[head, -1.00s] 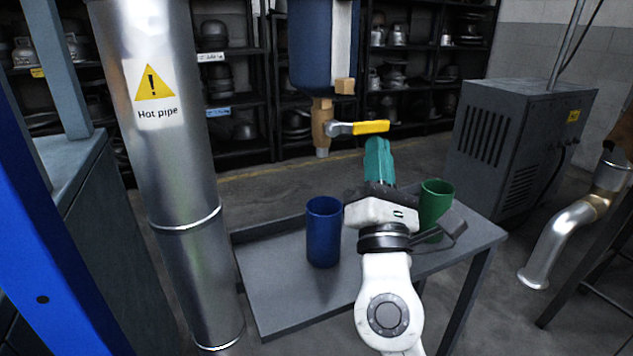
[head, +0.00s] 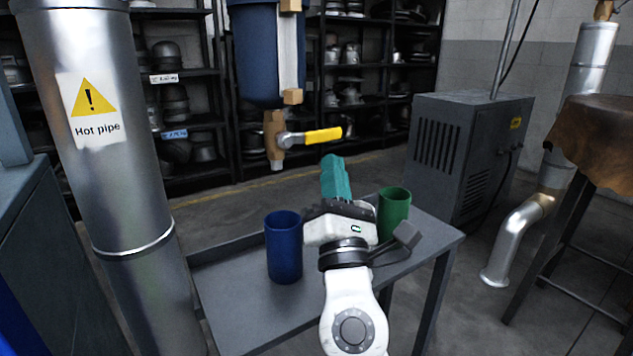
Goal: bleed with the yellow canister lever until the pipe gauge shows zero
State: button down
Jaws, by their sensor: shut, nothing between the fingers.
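The yellow lever (head: 323,135) sticks out to the right from a brass valve (head: 274,135) under the blue canister (head: 266,55). It lies near horizontal, its tip slightly raised. My gripper (head: 333,162), with teal fingers, is shut and empty, pointing up just below the lever's right part. A gap shows between the fingertips and the lever in the head view; the depth between them is hard to judge. No pipe gauge can be made out in this view.
A blue cup (head: 284,246) and a green cup (head: 393,213) stand on a grey table (head: 240,310) below the canister. A silver hot pipe (head: 105,150) rises at the left. A grey cabinet (head: 465,150) stands at the right, near a bent silver pipe (head: 512,240).

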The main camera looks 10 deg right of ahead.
jog(key=s+d+f+b, duration=0.2)
jog(key=s+f+b, duration=0.45)
jog(key=f, duration=0.35)
jog(key=s+d+f+m+g+h+p, duration=0.1)
jog(key=s+d+f+m+g+h, duration=0.3)
jog(key=d+m, duration=0.35)
jog(key=s+d+f+m+g+h+p, duration=0.1)
jog(key=d+f+m+g+h, duration=0.15)
jog(key=d+m+h, duration=0.45)
jog(key=s+d+f+m+g+y+p, duration=0.1)
jog(key=s+d+f+m+g+y, duration=0.1)
jog(key=s+d+f+m+g, duration=0.3)
jog(key=s+d+f+m+g+y+p, duration=0.1)
jog(key=f+m+g, duration=0.25)
jog(key=f, duration=0.45)
jog(key=s+a+f+m+g+y+p, duration=0.1)
jog(key=s+a+f+m+g+y, duration=0.15)
jog(key=s+f+g+y, duration=0.6)
jog(key=s+a+f+m+y+p, duration=0.1)
jog(key=s+a+f, duration=0.2)
jog(key=s+f, duration=0.25)
jog(key=s+a+f+m+y, duration=0.1)
jog(key=s+a+f+y, duration=0.1)
jog(key=s+a+f, duration=0.3)
notch_tip(320, 180, up, 37)
jog(key=d+p, duration=0.1)
jog(key=p, duration=3.7)
jog(key=shift+s+r+g, duration=0.2)
jog(key=shift+s+g, duration=0.1)
jog(key=shift+g, duration=0.15)
